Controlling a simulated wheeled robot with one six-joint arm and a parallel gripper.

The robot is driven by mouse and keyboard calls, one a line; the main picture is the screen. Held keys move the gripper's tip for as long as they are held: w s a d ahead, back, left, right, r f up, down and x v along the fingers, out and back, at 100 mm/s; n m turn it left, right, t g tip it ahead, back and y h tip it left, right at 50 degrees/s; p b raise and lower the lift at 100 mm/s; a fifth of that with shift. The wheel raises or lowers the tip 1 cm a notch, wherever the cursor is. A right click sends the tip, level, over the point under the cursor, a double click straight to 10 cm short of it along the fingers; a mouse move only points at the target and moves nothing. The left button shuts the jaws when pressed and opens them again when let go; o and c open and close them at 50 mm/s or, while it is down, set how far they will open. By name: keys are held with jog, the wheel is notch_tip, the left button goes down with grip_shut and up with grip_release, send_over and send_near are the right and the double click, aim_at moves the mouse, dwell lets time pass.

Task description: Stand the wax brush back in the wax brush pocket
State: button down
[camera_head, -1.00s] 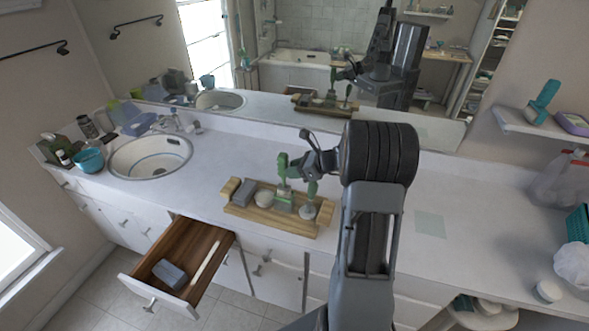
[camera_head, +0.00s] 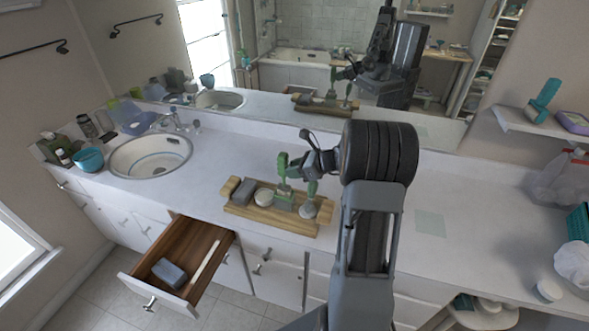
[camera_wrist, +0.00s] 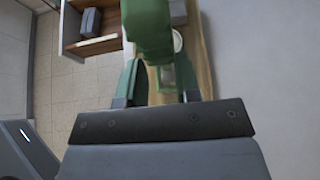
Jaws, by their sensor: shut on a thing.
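My gripper (camera_head: 290,169) is over the wooden tray on the counter, shut on the green wax brush (camera_head: 282,163). The brush is roughly upright in the head view; its green upper part fills the top middle of the wrist view (camera_wrist: 148,28), between the fingers (camera_wrist: 160,85). The gripper partly hides this spot in the wrist view.
The wooden tray (camera_head: 240,210) also bears a grey block (camera_head: 243,191), a pale round piece (camera_head: 264,196) and a green-handled piece with a round base (camera_head: 308,211). An open drawer (camera_head: 205,238) juts out below, left. A sink (camera_head: 150,155) lies farther left. The counter right of my arm is mostly clear.

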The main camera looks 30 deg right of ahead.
jog(key=shift+f+b, duration=0.6)
jog(key=shift+f, duration=0.3)
jog(key=c, duration=0.7)
grip_release()
jog(key=shift+c, duration=0.2)
jog(key=shift+o, duration=0.4)
jog(key=o, duration=0.7)
jog(key=shift+c, duration=0.2)
jog(key=shift+s, duration=0.1)
jog(key=s+d+p, duration=0.1)
jog(key=s+d, duration=0.5)
jog(key=shift+s, duration=0.15)
dwell(0.4)
jog(key=shift+d, duration=0.1)
dwell(0.3)
